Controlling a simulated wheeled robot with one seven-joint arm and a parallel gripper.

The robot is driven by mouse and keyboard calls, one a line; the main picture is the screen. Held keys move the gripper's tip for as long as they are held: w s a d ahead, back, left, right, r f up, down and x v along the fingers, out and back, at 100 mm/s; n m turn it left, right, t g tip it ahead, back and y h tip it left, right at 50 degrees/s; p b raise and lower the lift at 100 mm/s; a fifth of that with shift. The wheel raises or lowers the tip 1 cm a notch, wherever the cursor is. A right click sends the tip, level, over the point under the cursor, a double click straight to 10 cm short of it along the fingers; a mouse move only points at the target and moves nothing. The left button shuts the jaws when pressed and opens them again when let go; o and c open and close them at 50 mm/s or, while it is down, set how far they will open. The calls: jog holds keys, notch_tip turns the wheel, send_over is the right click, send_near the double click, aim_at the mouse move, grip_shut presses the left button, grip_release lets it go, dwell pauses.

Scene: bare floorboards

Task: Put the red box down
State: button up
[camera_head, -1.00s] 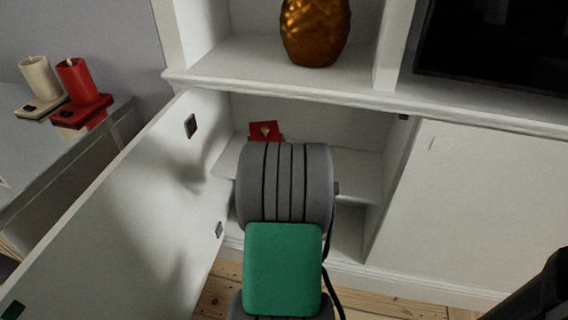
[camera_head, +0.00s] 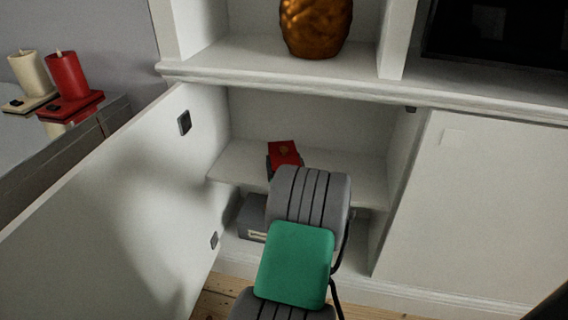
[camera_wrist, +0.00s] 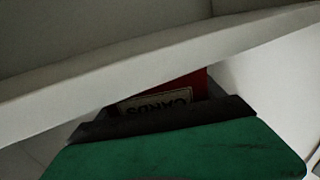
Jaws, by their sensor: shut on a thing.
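The red box (camera_head: 285,152) is inside the open white cabinet, at the middle shelf (camera_head: 238,162). In the wrist view the red box (camera_wrist: 199,79) shows a pale label reading "CARDS", upside down, partly hidden by a white board edge. My gripper (camera_wrist: 165,120) is shut on the red box. In the head view its fingers are mostly hidden behind my grey and green arm. I cannot tell whether the box touches the shelf.
The cabinet door (camera_head: 120,200) stands open at the left. A grey box (camera_head: 252,217) is in the lower compartment. The shelf is bare right of my arm. A bronze vase (camera_head: 316,27) stands above. Candles (camera_head: 67,78) stand on a side table.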

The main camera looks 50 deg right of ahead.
jog(key=o, duration=1.4)
jog(key=shift+f, duration=0.1)
jog(key=v, duration=1.2)
jog(key=shift+r+p, duration=0.2)
jog(key=shift+p, duration=0.15)
